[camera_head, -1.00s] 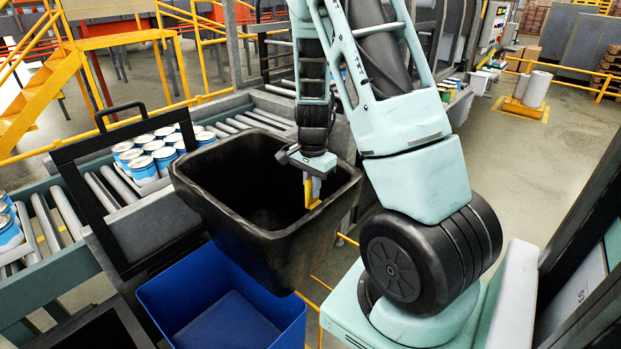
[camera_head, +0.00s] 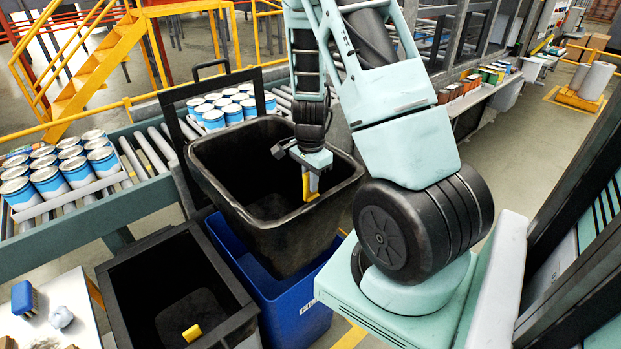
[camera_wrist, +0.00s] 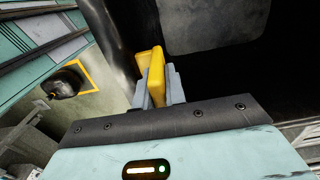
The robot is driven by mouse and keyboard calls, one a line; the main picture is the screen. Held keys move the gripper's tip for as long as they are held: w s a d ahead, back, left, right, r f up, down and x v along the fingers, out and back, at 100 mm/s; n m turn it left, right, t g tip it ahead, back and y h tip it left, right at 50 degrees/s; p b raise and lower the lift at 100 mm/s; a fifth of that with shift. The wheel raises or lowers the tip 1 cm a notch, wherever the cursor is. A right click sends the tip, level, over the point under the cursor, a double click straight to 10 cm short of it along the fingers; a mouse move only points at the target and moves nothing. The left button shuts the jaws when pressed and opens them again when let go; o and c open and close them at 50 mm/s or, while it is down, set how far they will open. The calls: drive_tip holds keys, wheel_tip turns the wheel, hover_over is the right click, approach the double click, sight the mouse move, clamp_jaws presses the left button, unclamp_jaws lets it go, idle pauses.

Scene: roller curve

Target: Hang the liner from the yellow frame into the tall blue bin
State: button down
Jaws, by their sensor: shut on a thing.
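The liner (camera_head: 285,245) is a black, tapered, open-topped tub. It hangs from my gripper (camera_head: 308,180), which is shut on a yellow tab (camera_head: 306,186) at the liner's inner near-right side. In the wrist view, the yellow tab (camera_wrist: 157,75) sits between my grey fingers (camera_wrist: 158,88), beside the dark liner wall. The blue bin (camera_head: 306,322) stands below the liner, its rim showing to the left and right. The liner's lower end overlaps the bin's opening; I cannot tell how deep it reaches. I cannot make out which structure is the yellow frame.
A grey-rimmed black container (camera_head: 235,322) with a yellow tab (camera_head: 192,332) inside stands left of the bin. A black upright frame (camera_head: 182,165) rises behind the liner. Trays of blue-white cans (camera_head: 60,172) sit on the roller conveyor (camera_head: 150,150). A white table (camera_head: 60,320) is lower left.

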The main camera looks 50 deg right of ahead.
drive_tip(key=w+f+b, duration=0.1)
drive_tip(key=f+b, duration=0.8)
drive_tip(key=f, duration=0.3)
drive_tip(key=w+f+b, duration=0.1)
drive_tip(key=f+b, duration=0.8)
drive_tip(key=f, duration=0.2)
drive_tip(key=w+d+f+b, duration=0.1)
drive_tip(key=f+b, duration=0.8)
drive_tip(key=f, duration=0.3)
drive_tip(key=shift+w+f, duration=0.35)
drive_tip(key=shift+w, duration=0.05)
drive_tip(key=shift+f+b, duration=0.8)
drive_tip(key=c, duration=1.4)
unclamp_jaws()
drive_tip(key=shift+o, duration=0.2)
wheel_tip(320, 180, up, 17)
drive_tip(key=p, duration=0.1)
drive_tip(key=shift+r, duration=0.2)
